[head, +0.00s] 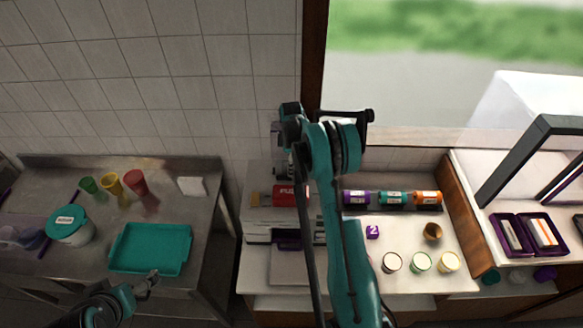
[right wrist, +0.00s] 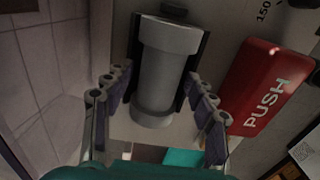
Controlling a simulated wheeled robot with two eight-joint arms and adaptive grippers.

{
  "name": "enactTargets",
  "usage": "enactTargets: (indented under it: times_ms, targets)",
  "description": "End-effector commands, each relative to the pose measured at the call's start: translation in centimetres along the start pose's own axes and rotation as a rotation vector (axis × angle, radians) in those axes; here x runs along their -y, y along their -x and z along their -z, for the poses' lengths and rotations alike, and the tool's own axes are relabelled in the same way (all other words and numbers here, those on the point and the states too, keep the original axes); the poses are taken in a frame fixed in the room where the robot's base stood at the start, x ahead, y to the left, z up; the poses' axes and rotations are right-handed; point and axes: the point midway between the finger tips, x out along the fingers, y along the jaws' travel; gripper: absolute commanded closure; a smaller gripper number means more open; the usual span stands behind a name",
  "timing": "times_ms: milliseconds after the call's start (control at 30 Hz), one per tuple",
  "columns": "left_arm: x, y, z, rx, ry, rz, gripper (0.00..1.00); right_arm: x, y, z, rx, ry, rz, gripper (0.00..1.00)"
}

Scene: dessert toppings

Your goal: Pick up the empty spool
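In the right wrist view a plain grey cylinder (right wrist: 167,70), which looks like the empty spool, sits upright in a dark holder on a grey panel. My right gripper (right wrist: 157,85) is open, with its fingers on either side of the cylinder's lower part. I cannot tell whether the fingers touch it. In the head view my right arm hides most of this spot. My left gripper (head: 147,281) is low at the left, by the front edge of the teal tray (head: 150,268); its finger opening is too small to tell.
A red PUSH bar (right wrist: 265,85) is close right of the spool. Purple (head: 356,198), teal (head: 393,198) and orange (head: 428,198) labelled rolls lie right of my right arm. Several cups stand in front of them. The left table holds a teal-lidded tub (head: 69,224) and coloured cups.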

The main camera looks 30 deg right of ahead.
Motion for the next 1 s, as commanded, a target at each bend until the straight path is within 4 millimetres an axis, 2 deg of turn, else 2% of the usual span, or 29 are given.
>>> enactTargets:
  times_ms: [33, 100, 133, 567, 667, 833, 1000]
  targets:
    - [0.0, 0.0, 0.0, 0.0, 0.0, 0.0, 0.04, 0.0, 0.0, 0.0, 0.0, 0.0, 0.0, 0.64]
    - [0.0, 0.0, 0.0, 0.0, 0.0, 0.0, 0.04, 0.0, 0.0, 0.0, 0.0, 0.0, 0.0, 0.82]
    - [0.0, 0.0, 0.0, 0.0, 0.0, 0.0, 0.04, 0.0, 0.0, 0.0, 0.0, 0.0, 0.0, 0.86]
    - [0.0, -0.1, -0.1, 0.0, 0.0, 0.0, 0.04, 0.0, 0.4, 0.0, 0.0, 0.0, 0.0, 0.86]
    - [0.0, -0.3, -0.2, 0.0, 0.0, 0.0, 0.04, 0.0, 1.2, 0.0, 0.0, 0.0, 0.0, 0.86]
    - [0.0, -1.0, -0.7, 0.0, 0.0, 0.0, 0.04, 0.0, 4.0, 0.0, 0.0, 0.0, 0.0, 0.86]
    - [0.0, -1.5, -1.1, 0.0, 0.0, 0.0, 0.04, 2.3, 5.9, -2.5, 0.0, -0.004, 0.0, 0.86]
